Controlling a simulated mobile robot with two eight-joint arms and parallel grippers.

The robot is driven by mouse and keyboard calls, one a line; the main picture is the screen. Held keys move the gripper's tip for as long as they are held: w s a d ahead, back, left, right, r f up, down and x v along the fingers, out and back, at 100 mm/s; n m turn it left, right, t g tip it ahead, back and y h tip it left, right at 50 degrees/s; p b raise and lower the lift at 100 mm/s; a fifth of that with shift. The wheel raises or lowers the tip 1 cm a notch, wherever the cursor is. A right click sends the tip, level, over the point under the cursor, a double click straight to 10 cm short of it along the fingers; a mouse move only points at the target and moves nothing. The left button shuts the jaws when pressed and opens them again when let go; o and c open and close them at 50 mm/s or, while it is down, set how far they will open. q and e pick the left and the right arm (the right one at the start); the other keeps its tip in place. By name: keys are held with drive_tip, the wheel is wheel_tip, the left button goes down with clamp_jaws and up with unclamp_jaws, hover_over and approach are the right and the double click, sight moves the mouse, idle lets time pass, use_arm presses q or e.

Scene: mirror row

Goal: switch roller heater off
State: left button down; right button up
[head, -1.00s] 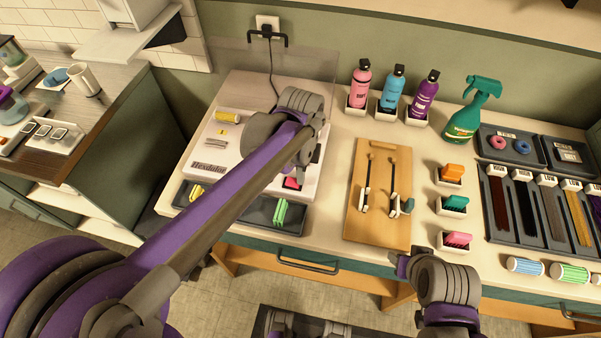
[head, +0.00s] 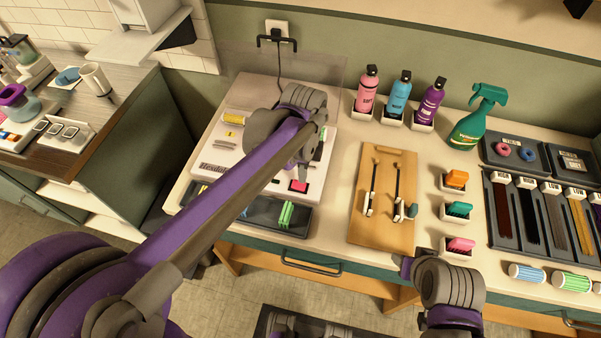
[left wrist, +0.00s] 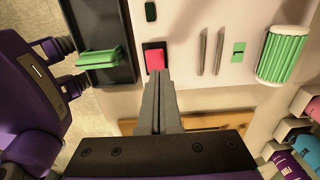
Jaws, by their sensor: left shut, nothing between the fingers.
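The roller heater (head: 222,160) is a white box on the left part of the counter, with a roller, metal clips and a red switch (head: 299,185) at its front right. The red switch shows in the left wrist view (left wrist: 155,60) in a dark frame; I cannot tell its rocker position. My left gripper (head: 304,174) is shut and empty over the heater's right side. In the left wrist view its fingertips (left wrist: 158,76) appear right at the switch's edge; contact is unclear. My left arm hides the heater's middle. My right gripper (head: 402,264) is low in front of the counter.
A dark tray (head: 262,231) with green and yellow clips lies in front of the heater. A wooden board (head: 378,230) with two irons is to the right. Bottles (head: 398,97) stand behind it. A clear panel and a wall plug (head: 277,30) are behind the heater.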

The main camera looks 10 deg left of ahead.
use_arm(q)
drive_tip(key=r+p, duration=0.1)
drive_tip(key=r, duration=0.3)
drive_tip(key=shift+d+r, duration=0.15)
drive_tip(key=shift+d, duration=0.05)
use_arm(e)
drive_tip(key=shift+a+r, duration=0.25)
drive_tip(key=shift+r, duration=0.35)
drive_tip(key=shift+a+r, duration=0.2)
drive_tip(key=shift+r, duration=0.4)
drive_tip(key=shift+w+d, duration=0.1)
drive_tip(key=shift+d, duration=0.1)
drive_tip(key=shift+w+a+r, duration=0.1)
drive_tip(key=shift+a, duration=0.05)
use_arm(q)
wheel_tip(320, 180, up, 8)
drive_tip(key=d, duration=0.1)
drive_tip(key=shift+d, duration=0.25)
